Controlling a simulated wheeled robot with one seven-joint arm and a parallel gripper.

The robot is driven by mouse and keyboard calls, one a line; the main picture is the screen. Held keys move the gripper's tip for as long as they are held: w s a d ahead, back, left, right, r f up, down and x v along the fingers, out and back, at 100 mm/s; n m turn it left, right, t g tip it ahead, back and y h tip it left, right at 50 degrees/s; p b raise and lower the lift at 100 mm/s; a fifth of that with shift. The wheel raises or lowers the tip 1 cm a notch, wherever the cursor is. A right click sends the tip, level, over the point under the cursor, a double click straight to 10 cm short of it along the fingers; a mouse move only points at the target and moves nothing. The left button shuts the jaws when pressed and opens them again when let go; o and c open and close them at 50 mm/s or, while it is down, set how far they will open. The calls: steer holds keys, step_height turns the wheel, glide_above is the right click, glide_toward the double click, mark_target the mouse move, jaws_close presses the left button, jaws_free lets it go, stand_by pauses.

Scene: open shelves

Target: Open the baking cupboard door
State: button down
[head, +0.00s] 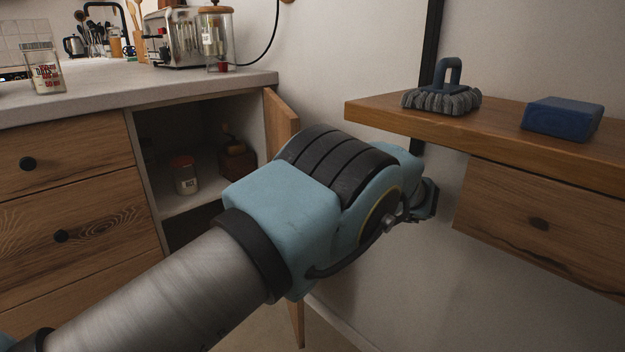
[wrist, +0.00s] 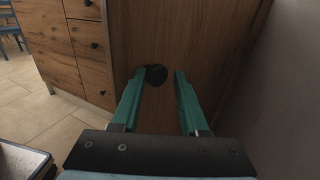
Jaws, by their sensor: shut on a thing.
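The cupboard door (head: 283,122) is wooden and stands swung outward at the right of the open cupboard (head: 158,203) in the head view. My arm hides much of the door. In the wrist view the door's wooden face (wrist: 210,45) fills the upper middle, with a dark round knob (wrist: 155,74) on it. My gripper (wrist: 159,78) has its two green fingers on either side of the knob and is shut on it. The fingertips are hidden behind my arm in the head view.
Inside the cupboard are a jar (head: 186,175) and a wooden grinder (head: 236,158). A counter (head: 150,88) holds a toaster (head: 168,38) and jars. At right, a wooden shelf (head: 390,112) bears a brush (head: 441,97) and a blue block (head: 562,118). Drawers (head: 65,180) adjoin the cupboard.

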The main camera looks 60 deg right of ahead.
steer(key=c, duration=0.8)
jaws_free()
steer(key=shift+w+d+r, duration=0.15)
steer(key=shift+w+d, duration=0.05)
steer(key=shift+w, duration=0.2)
steer(key=shift+w+d+r, duration=0.15)
steer(key=shift+w, duration=0.2)
steer(key=shift+c, duration=0.2)
steer(key=shift+o, duration=0.7)
steer(key=shift+w+f, duration=0.1)
steer(key=shift+o, duration=0.8)
steer(key=shift+s, duration=0.2)
